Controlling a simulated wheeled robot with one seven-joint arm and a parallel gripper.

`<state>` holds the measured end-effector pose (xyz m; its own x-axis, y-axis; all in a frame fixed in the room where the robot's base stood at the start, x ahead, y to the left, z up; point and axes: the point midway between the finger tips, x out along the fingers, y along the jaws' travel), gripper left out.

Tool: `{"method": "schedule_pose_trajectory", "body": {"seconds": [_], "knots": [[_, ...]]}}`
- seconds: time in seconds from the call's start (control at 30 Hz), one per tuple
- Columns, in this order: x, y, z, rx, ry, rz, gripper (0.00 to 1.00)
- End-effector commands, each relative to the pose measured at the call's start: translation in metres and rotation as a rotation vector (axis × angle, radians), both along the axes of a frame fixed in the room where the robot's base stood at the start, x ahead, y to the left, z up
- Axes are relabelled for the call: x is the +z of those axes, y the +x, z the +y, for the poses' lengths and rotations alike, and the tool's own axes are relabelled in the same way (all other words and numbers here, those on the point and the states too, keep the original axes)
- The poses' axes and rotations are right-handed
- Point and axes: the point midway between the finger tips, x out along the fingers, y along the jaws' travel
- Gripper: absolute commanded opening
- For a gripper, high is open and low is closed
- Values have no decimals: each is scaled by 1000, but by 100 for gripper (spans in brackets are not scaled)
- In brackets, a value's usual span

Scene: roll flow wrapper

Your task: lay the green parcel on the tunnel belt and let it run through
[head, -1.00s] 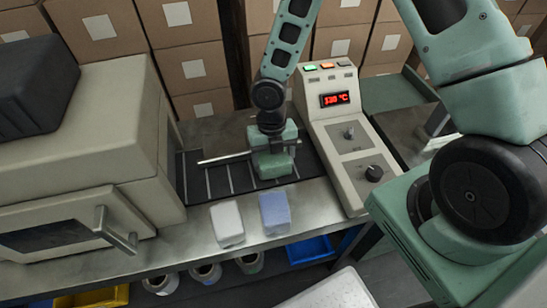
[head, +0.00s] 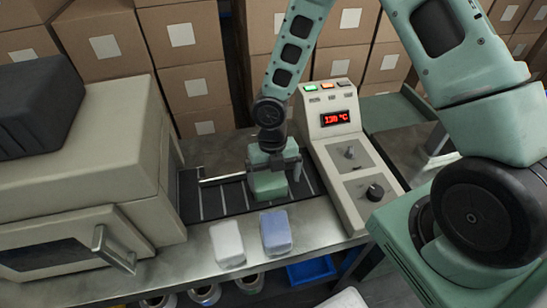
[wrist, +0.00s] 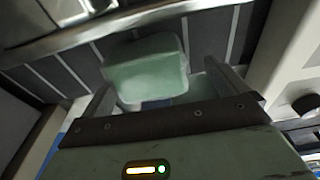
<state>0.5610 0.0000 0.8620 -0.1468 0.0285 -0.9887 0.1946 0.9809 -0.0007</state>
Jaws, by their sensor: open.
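The green parcel (head: 268,187) lies on the dark, white-striped tunnel belt (head: 212,203) in the head view. It also shows in the wrist view (wrist: 145,70), tilted in the picture and just ahead of and partly between the fingers. My gripper (head: 279,165) is over the parcel, with its fingers low beside it. In the wrist view my gripper (wrist: 160,90) is open, one finger on each side of the parcel's near end. Whether a finger touches the parcel cannot be told. The beige tunnel housing (head: 115,150) stands at the belt's left end.
A white parcel (head: 227,243) and a blue parcel (head: 275,232) lie on the steel ledge in front of the belt. A metal bar (head: 222,178) reaches over the belt left of the parcel. A control box (head: 345,150) reading 130 °C stands right; cartons are stacked behind.

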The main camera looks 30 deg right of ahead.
Motion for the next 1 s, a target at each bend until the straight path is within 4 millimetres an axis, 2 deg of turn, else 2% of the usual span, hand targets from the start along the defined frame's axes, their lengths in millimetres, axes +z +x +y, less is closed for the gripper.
{"method": "schedule_pose_trajectory", "body": {"seconds": [0.17, 0.6, 0.8, 1.0], "knots": [[29, 6, -2, -3, 1, -5, 98], [129, 21, -4, -3, 1, -6, 98], [158, 24, -5, -2, 0, -4, 98], [168, 25, -5, 0, 1, -2, 98]]}}
